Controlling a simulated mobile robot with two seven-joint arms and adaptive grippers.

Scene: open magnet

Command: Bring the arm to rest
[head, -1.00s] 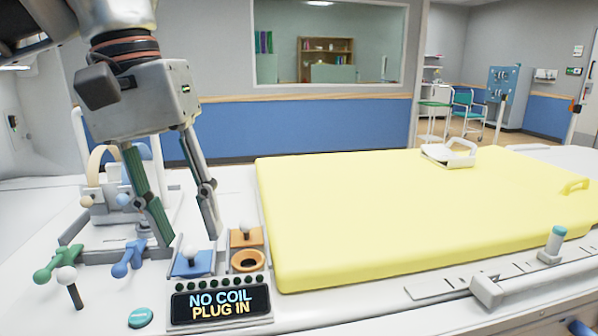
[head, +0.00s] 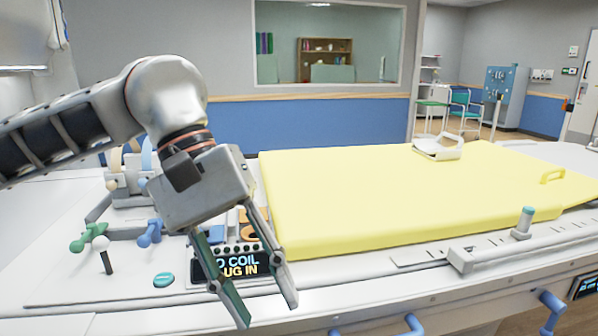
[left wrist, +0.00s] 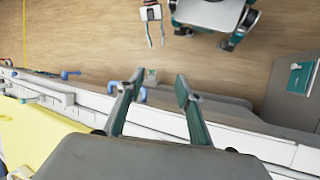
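My left gripper (head: 266,310) hangs over the front edge of the console, its two fingers spread with nothing between them. In the left wrist view the same gripper (left wrist: 158,82) has its fingertips apart over the bed's side and the floor. In the head view it partly covers the display panel (head: 232,265), whose visible letters end in "COIL" and "UG IN". My right gripper (left wrist: 155,38) shows small at the top of the left wrist view, its two thin fingers apart and empty above the floor.
A yellow pad (head: 400,200) covers the bed to the right. Green (head: 90,238) and blue (head: 149,233) knobs and a teal button (head: 163,280) sit left of the gripper. Blue handles (head: 552,310) stick out along the bed's front. The floor (left wrist: 90,35) beyond the bed is open.

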